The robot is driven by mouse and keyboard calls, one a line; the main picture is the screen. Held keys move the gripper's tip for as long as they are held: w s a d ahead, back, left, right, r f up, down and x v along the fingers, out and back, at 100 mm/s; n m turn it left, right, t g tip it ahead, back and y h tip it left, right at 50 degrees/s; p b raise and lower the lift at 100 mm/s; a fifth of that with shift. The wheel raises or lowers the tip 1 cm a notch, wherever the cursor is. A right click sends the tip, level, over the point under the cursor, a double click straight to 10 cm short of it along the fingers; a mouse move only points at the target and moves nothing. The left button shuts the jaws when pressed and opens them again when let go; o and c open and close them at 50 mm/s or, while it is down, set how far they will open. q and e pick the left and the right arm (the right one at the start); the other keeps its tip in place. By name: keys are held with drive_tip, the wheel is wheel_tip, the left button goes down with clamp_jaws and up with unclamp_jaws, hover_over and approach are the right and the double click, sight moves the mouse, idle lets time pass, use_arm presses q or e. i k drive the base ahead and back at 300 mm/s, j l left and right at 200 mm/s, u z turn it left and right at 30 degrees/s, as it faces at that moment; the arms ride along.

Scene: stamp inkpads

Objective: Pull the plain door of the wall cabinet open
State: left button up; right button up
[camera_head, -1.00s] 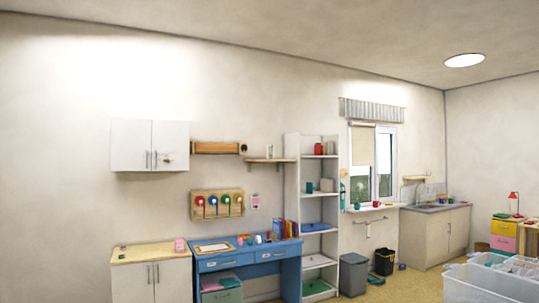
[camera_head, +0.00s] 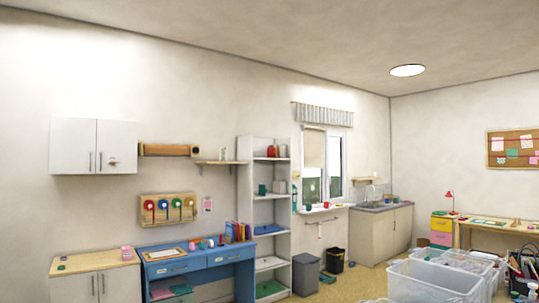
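The white wall cabinet (camera_head: 93,130) hangs on the wall at the left of the head view. It has two doors, both shut, with upright bar handles near the middle seam. The left door (camera_head: 70,140) looks plain. The right door (camera_head: 118,138) has a small brownish thing on it beside its handle. The cabinet is well ahead of me, across the room. Neither of my grippers shows in this view.
Below the wall cabinet stands a low white cabinet with a wooden top (camera_head: 90,263), with a blue desk (camera_head: 200,258) beside it. A white shelf unit (camera_head: 265,208) stands right of the desk. Clear plastic bins (camera_head: 425,280) fill the lower right.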

sight(72, 139)
drive_tip(key=z, duration=0.15)
drive_tip(key=i+j+u, duration=0.9)
drive_tip(key=i, duration=0.55)
drive_tip(key=i+u, duration=0.25)
drive_tip(key=i, duration=0.6)
drive_tip(key=i+z, duration=0.2)
drive_tip(key=i, duration=0.4)
drive_tip(key=i+z, duration=0.2)
drive_tip(key=i, duration=0.35)
drive_tip(key=i+j+z, duration=0.2)
drive_tip(key=i, duration=0.35)
drive_tip(key=i+l+z, duration=0.2)
drive_tip(key=i+z, duration=0.85)
drive_tip(key=z, duration=0.15)
drive_tip(key=i+j+z, duration=0.15)
drive_tip(key=i+z, duration=0.25)
drive_tip(key=i+l+u, duration=0.35)
drive_tip(key=i, duration=0.3)
drive_tip(key=i+l+u, duration=0.4)
drive_tip(key=i+l, duration=0.15)
drive_tip(key=l, duration=0.2)
drive_tip(key=i+l+u, duration=0.15)
drive_tip(key=l, duration=0.4)
drive_tip(key=i+l+u, duration=0.1)
drive_tip(key=l, duration=0.45)
drive_tip(key=i+l+u, duration=0.15)
drive_tip(key=l, duration=0.4)
drive_tip(key=i+l+u, duration=0.1)
drive_tip(key=l, duration=0.45)
